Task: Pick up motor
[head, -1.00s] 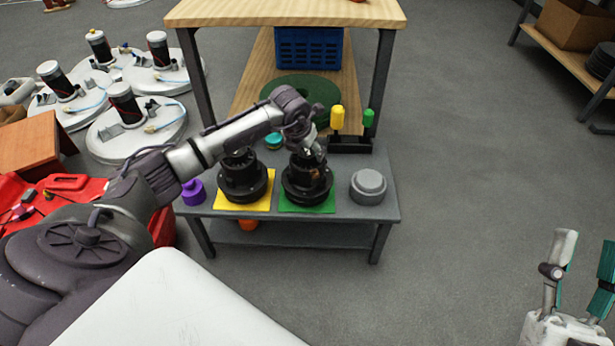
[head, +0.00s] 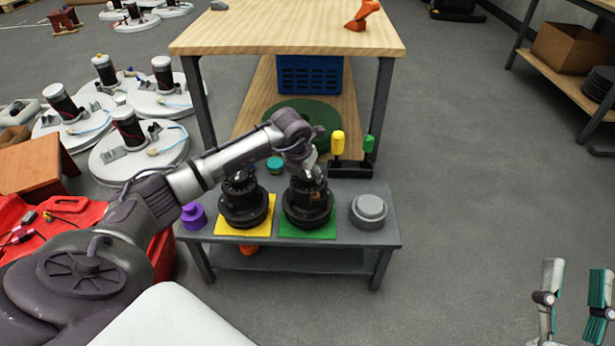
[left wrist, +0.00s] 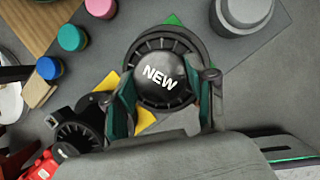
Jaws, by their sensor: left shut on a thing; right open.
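A black motor (head: 307,208) marked "NEW" stands upright on the green mat (head: 328,229) on the grey table. My left gripper (head: 308,172) reaches down over it from above. In the left wrist view the gripper's fingers (left wrist: 168,85) are shut on the motor (left wrist: 165,78), one on each side of its round top. I cannot see any gap under the motor. A second black motor (head: 244,205) stands on the yellow mat (head: 226,228) to the left. My right gripper (head: 574,305) is open and empty over the floor at the lower right.
A grey round part (head: 369,211) stands right of the green mat, a purple part (head: 193,216) at the table's left end. Yellow and green-handled tools (head: 338,146) stand in a holder behind. A wooden-topped workbench (head: 290,35) rises behind. Floor to the right is clear.

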